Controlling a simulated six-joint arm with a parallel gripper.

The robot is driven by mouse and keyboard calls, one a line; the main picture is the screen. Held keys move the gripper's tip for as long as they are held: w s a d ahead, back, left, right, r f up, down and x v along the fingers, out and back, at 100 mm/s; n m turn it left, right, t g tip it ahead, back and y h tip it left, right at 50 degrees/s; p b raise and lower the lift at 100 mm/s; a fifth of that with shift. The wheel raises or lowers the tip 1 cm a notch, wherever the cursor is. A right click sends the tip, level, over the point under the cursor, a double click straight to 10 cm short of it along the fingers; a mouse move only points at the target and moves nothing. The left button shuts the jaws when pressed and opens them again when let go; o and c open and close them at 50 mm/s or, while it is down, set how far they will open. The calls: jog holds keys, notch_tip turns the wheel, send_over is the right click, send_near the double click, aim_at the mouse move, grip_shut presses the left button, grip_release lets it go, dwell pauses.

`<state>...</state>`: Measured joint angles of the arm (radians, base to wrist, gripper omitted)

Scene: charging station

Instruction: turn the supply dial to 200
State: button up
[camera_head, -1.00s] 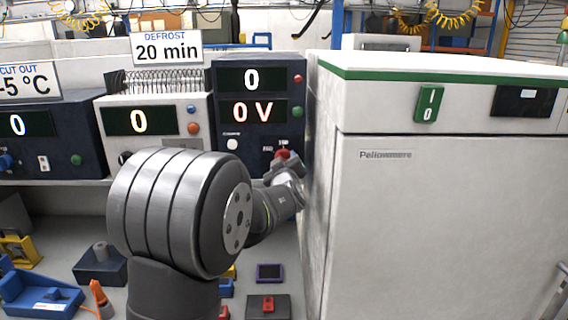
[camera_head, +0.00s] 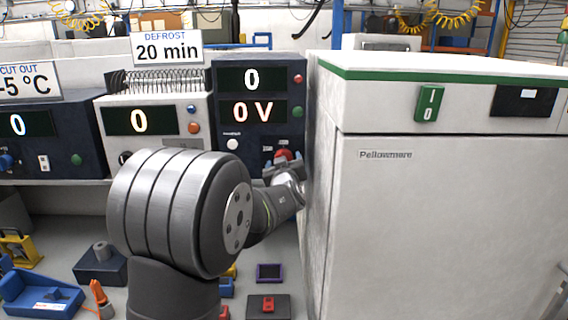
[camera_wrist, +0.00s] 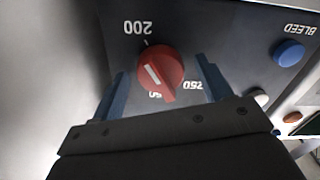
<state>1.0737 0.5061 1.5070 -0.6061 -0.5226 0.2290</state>
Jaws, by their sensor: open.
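The red supply dial (camera_wrist: 160,73) sits on the dark panel, with a white line on its face slanting from upper left to lower right. A "200" mark (camera_wrist: 138,28) reads upside down above it in the wrist view; other numbers below are partly hidden. My gripper (camera_wrist: 162,67) is open, one blue finger on each side of the dial with gaps visible. In the head view the dial (camera_head: 284,155) is small and my gripper (camera_head: 282,168) is at its front. The dark supply unit's displays (camera_head: 252,95) read 0 and 0 V.
The large white cabinet (camera_head: 430,210) stands close to the right of my gripper. A white unit (camera_head: 165,103) stands left of the supply unit. A blue button (camera_wrist: 289,53) is right of the dial in the wrist view. Several loose items lie below.

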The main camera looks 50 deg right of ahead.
jog(key=v, duration=1.7)
jog(key=shift+s+a+r, duration=0.1)
jog(key=shift+s, duration=0.05)
jog(key=x, duration=1.7)
